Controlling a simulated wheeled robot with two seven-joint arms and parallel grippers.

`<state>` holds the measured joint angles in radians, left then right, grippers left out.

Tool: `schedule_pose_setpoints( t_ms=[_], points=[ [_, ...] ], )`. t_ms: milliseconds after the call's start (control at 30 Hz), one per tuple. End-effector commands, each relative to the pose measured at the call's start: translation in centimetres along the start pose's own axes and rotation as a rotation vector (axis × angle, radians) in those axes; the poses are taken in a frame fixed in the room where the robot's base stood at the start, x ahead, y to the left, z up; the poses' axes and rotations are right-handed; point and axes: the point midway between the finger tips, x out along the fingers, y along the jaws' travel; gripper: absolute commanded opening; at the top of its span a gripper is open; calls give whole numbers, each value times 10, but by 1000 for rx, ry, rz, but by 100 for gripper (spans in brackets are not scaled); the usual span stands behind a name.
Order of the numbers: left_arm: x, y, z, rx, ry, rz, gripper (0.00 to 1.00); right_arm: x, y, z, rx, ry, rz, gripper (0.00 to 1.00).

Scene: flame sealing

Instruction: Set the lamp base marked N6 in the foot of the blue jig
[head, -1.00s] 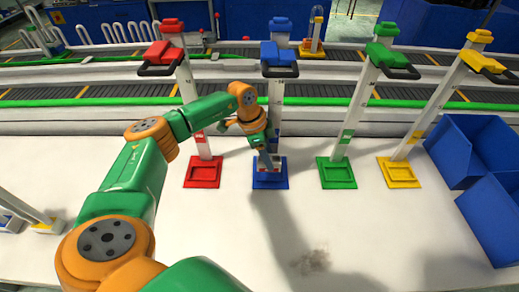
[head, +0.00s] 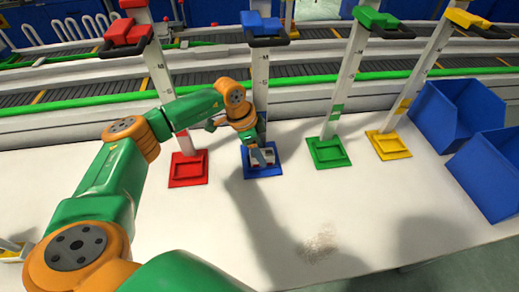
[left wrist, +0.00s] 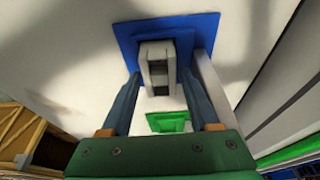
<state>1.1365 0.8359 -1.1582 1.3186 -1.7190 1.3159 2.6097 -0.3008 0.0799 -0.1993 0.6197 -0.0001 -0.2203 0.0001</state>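The left wrist view shows the lamp base (left wrist: 157,66) over the blue foot (left wrist: 205,28). My left gripper (head: 259,154) is right over the foot. In the left wrist view my left gripper (left wrist: 160,80) has its fingers spread on both sides of the lamp base, with small gaps showing. My right gripper is not in view.
A red jig foot (head: 188,169) is to the left. A green jig foot (head: 328,153) and a yellow one (head: 388,146) are to the right. Blue bins (head: 490,170) stand at the right edge. The front of the table is clear.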

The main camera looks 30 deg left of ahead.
Motion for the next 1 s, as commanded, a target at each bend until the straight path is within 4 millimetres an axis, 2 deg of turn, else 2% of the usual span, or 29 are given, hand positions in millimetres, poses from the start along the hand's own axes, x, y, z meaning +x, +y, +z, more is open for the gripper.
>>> schedule_pose_setpoints(
  t_ms=[67,167,400,500,633,1000],
  points=[
    [-4,0,0,0,1,-1,62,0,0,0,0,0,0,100],
    [-21,-1,0,0,3,-3,62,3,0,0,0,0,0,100],
    [-88,-1,0,0,4,-5,62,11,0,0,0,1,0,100],
    [-108,-1,-1,0,3,-3,62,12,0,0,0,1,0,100],
    [-120,0,0,0,2,-1,62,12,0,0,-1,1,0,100],
    [-121,0,0,0,1,0,62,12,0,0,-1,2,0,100]
  ],
)
